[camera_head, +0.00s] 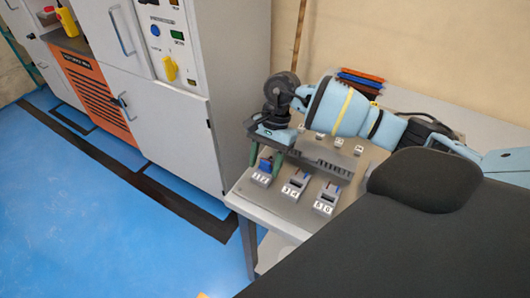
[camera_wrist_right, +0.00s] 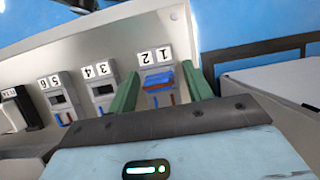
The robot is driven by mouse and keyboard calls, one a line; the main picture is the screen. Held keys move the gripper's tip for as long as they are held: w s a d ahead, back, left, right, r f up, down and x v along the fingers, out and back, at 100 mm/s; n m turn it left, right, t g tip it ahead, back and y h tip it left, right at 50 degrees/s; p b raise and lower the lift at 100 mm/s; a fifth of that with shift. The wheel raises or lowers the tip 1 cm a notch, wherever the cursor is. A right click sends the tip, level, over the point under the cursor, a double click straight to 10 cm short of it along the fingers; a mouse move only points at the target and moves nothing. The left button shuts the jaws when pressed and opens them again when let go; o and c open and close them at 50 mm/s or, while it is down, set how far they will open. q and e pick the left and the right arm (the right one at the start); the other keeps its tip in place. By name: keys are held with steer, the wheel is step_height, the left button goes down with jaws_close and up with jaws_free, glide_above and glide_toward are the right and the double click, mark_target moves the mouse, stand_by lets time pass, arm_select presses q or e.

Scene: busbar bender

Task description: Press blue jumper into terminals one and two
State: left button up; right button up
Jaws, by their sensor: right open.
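The blue jumper (camera_wrist_right: 158,79) sits at the terminal block labelled 1 and 2 (camera_wrist_right: 155,57), the leftmost block in the head view (camera_head: 261,179). There the jumper shows as a small blue patch (camera_head: 265,165). My right gripper (camera_head: 265,158) is open, its green fingers pointing down at this block. In the right wrist view the fingers (camera_wrist_right: 161,92) stand on either side of the jumper, with visible gaps. I cannot tell how deep the jumper sits. My left gripper is not in view.
Blocks labelled 3 4 (camera_head: 295,186) and 5 6 (camera_head: 326,199) stand beside it on the grey bench. Small labelled parts and a dark rail (camera_head: 320,163) lie behind. A tall grey cabinet (camera_head: 170,130) stands close on the left.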

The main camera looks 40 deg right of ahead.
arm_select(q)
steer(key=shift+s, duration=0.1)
arm_select(e)
steer(key=shift+s+d+f, duration=0.1)
steer(key=shift+s+f, duration=0.15)
steer(key=shift+f, duration=0.05)
steer(key=shift+r, duration=0.1)
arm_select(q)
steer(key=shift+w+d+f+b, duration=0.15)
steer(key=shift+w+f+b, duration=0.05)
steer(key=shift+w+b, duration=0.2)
arm_select(e)
steer(key=v, duration=0.7)
steer(key=shift+r, duration=0.3)
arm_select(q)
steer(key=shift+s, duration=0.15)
arm_select(e)
steer(key=shift+w+d, duration=0.1)
steer(key=shift+d, duration=0.05)
